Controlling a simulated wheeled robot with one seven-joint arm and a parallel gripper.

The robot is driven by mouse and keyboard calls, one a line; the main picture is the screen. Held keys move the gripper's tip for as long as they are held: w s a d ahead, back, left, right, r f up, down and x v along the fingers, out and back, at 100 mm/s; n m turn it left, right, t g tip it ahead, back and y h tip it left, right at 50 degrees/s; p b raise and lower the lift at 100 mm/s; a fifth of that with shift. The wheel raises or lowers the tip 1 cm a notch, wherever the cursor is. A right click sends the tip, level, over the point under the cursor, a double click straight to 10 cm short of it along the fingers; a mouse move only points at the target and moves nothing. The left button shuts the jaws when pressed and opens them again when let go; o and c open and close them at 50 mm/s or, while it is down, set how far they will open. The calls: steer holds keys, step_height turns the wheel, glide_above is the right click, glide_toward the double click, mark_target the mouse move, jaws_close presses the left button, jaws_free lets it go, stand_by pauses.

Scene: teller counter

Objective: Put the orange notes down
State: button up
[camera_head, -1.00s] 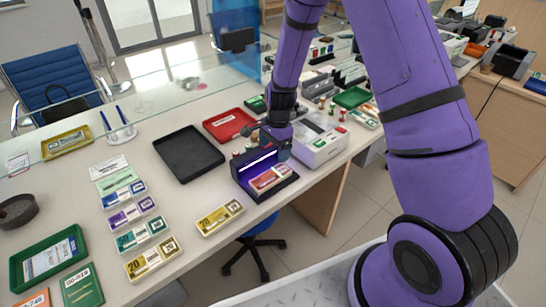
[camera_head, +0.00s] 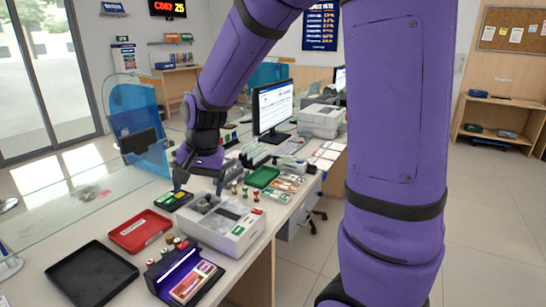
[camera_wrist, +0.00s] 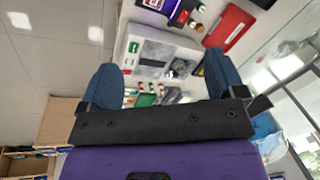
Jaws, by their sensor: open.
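A bundle of orange-red notes (camera_head: 192,283) lies on the black checker (camera_head: 158,281) with a glowing violet lamp, at the near end of the counter in the head view. The notes also show at the top edge of the wrist view (camera_wrist: 154,4). My gripper (camera_head: 200,185) is open and empty. It hangs above the back of the white counting machine (camera_head: 222,226), beyond the checker and apart from the notes. In the wrist view its two blue fingers (camera_wrist: 163,82) are spread wide, with the machine between and beyond them.
A red tray (camera_head: 140,231) and an empty black tray (camera_head: 92,275) lie left of the checker. A green tray (camera_head: 263,177), small stamps and more note bundles (camera_head: 287,183) stand beyond the machine. A clear screen (camera_head: 95,190) runs along the counter's left side.

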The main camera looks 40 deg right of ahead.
steer(key=s+d+r+n+t, duration=0.1)
steer(key=s+r+n, duration=0.1)
steer(key=s+r, duration=0.2)
steer(key=s+d+r+n+t, duration=0.1)
steer(key=s+r+n, duration=0.2)
steer(key=s, duration=0.7)
steer(key=s+d+r+n+t+h, duration=0.1)
steer(key=s+r+n, duration=0.1)
steer(key=s+r, duration=0.4)
steer(key=shift+s+d+n, duration=0.2)
steer(key=shift+s+n, duration=0.2)
steer(key=shift+s, duration=0.45)
